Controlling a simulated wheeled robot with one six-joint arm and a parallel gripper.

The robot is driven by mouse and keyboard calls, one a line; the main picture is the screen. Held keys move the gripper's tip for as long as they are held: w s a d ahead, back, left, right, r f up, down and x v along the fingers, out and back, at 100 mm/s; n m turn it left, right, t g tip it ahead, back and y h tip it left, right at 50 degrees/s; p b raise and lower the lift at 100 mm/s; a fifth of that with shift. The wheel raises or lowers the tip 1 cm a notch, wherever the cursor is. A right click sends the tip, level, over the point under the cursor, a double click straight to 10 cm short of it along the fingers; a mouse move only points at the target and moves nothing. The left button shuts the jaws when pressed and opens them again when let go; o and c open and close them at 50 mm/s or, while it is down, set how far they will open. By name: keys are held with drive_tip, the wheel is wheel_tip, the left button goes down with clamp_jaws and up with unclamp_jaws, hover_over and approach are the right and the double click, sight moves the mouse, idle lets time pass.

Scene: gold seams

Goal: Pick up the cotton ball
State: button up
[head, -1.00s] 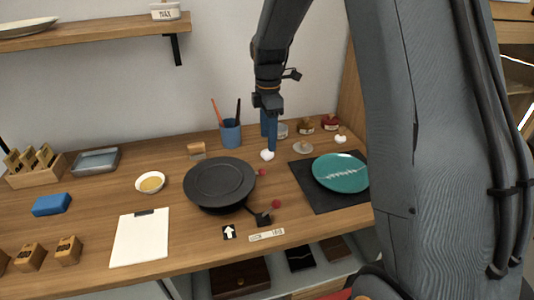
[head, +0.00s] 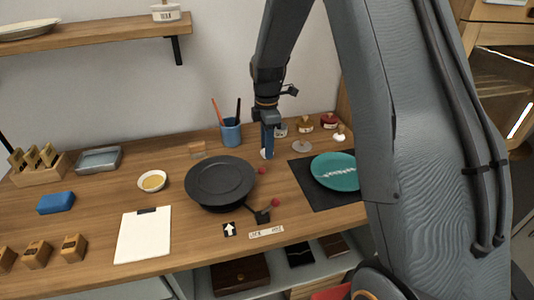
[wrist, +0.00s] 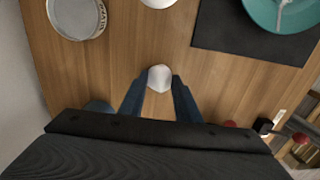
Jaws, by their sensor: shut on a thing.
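The cotton ball (wrist: 159,78) is a small white lump between the blue fingertips in the wrist view. In the head view a bit of the cotton ball (head: 263,155) shows at the tips, partly hidden by a finger. My gripper (head: 268,153) points down at the wooden bench, behind and right of the black round plate. It also shows in the wrist view (wrist: 158,86), shut on the ball with a finger on each side. I cannot tell whether the ball touches the bench.
The black turntable-like plate (head: 220,181) stands left of my gripper. A teal dish (head: 335,171) lies on a dark mat (head: 313,198) to the right. A blue cup (head: 230,133) with sticks stands behind left. Small jars (head: 304,124) stand behind right. Bare wood surrounds the ball.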

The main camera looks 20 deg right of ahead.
wheel_tip(320, 180, up, 10)
drive_tip(key=b, duration=0.2)
idle(0.5)
drive_tip(key=shift+o, duration=0.8)
drive_tip(key=shift+c, duration=0.5)
